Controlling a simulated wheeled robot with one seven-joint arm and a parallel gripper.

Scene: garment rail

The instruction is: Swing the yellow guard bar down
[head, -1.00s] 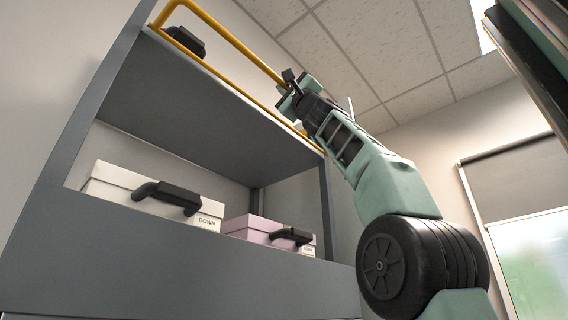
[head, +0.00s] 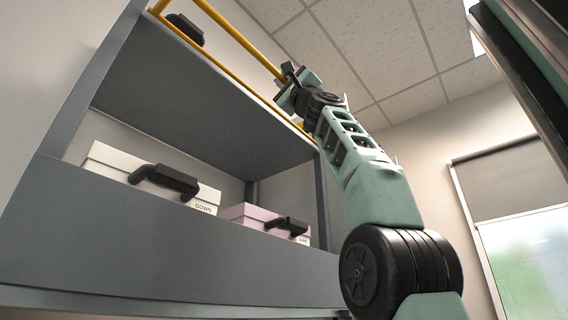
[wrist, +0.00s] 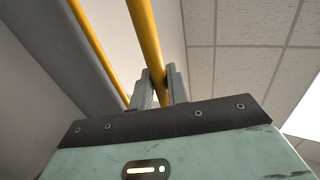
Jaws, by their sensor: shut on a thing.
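The yellow guard bar (head: 238,36) runs along the front of the grey rack's top shelf, sloping down to the right in the head view. My gripper (head: 288,77) is at the bar, near its right part. In the wrist view my gripper (wrist: 160,88) has its two grey fingers on either side of the thick yellow bar (wrist: 145,35), shut on it. A second, thinner yellow rail (wrist: 95,45) runs beside it to the left, along the shelf edge. The far end of the bar is hidden behind my arm.
A dark-handled object (head: 186,30) sits on the top shelf behind the bar. On the shelf below are a white box (head: 112,163) labelled GOWN and a pink box (head: 243,213), both with black handles. A dark upright structure (head: 530,70) stands at the upper right.

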